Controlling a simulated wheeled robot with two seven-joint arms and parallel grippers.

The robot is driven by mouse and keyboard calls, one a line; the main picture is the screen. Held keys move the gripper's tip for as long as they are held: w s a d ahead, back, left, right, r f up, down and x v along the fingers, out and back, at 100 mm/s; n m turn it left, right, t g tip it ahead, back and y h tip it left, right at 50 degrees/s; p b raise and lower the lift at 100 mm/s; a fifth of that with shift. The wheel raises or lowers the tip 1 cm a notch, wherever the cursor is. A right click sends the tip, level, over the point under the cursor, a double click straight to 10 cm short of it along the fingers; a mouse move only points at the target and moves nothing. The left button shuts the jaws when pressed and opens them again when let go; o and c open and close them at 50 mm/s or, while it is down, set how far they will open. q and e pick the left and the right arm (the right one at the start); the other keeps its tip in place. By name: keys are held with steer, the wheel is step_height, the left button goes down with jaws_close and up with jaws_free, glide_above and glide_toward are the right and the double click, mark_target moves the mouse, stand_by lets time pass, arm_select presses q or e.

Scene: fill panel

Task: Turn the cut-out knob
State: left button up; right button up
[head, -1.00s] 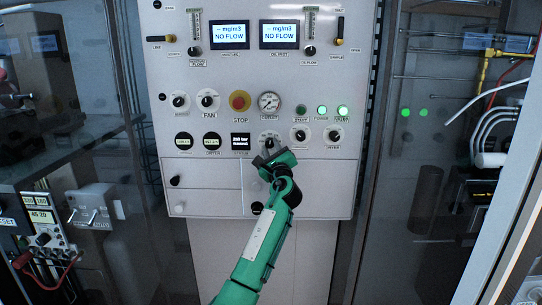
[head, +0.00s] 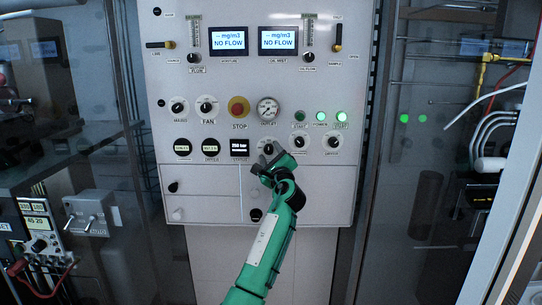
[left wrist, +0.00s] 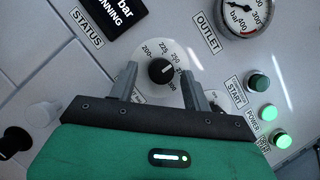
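The cut-out knob appears to be the black round knob with a white pointer line (left wrist: 161,70) on a white dial marked from 200 to 300, in the left wrist view. In the head view the knob (head: 268,148) is on the panel's lower row, right of the status display, partly covered by my gripper. My left gripper (left wrist: 158,72) is open, its two grey fingers on either side of the knob with gaps to it. In the head view my left gripper (head: 268,166) is just below and in front of the knob. My right gripper is not in view.
The white panel (head: 205,205) holds other knobs close by, a red stop button (head: 239,107), an outlet gauge (head: 268,109) and green lamps (head: 321,117). A status display (head: 240,146) sits left of the knob. Glass-fronted cabinets flank the panel.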

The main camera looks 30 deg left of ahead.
arm_select(q)
steer(key=b+v, duration=0.3)
steer(key=v, duration=1)
steer(key=shift+s+d, duration=0.3)
